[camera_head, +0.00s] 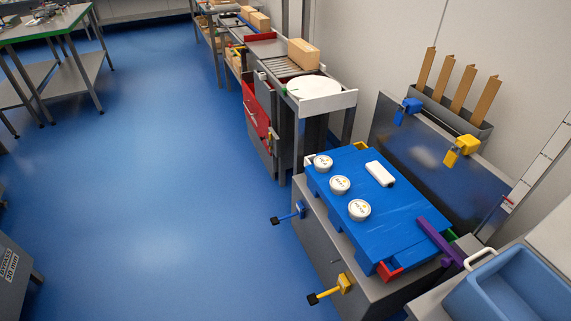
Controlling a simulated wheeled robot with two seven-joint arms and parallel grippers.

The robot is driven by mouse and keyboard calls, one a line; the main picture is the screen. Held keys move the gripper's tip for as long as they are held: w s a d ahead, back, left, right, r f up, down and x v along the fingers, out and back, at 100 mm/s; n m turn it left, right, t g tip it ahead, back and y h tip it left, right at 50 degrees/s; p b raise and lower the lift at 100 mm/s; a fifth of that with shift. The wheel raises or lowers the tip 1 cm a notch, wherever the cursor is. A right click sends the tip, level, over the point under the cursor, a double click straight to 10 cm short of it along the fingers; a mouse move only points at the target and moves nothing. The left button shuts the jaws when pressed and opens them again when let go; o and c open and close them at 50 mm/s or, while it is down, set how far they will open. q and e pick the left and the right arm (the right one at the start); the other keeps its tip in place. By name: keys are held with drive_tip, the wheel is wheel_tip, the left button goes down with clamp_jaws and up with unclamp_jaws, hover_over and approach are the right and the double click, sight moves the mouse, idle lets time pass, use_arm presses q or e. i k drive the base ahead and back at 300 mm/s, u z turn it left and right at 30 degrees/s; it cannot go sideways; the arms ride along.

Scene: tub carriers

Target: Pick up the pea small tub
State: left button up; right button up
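Three small round white tubs with pale lids stand in a slanting row on a blue board: a far one (323,162), a middle one (340,185) and a near one (359,210). Their lids carry dark print too small to read, so I cannot tell which is the pea tub. The blue board (400,225) lies on top of a grey cabinet. All three tubs look upright and apart from each other. Neither of my grippers shows in the head view.
A white block (380,174) lies on the board, right of the tubs. A purple bar (439,242) and red bracket (389,271) sit at its near edge. Blue (291,215) and yellow (332,289) clamps jut from the cabinet front. A blue bin (520,285) stands right.

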sight(323, 163)
drive_tip(key=u, duration=1.15)
drive_tip(key=i, duration=1.85)
drive_tip(key=z, duration=3.7)
drive_tip(key=i, duration=0.5)
drive_tip(key=z, duration=0.05)
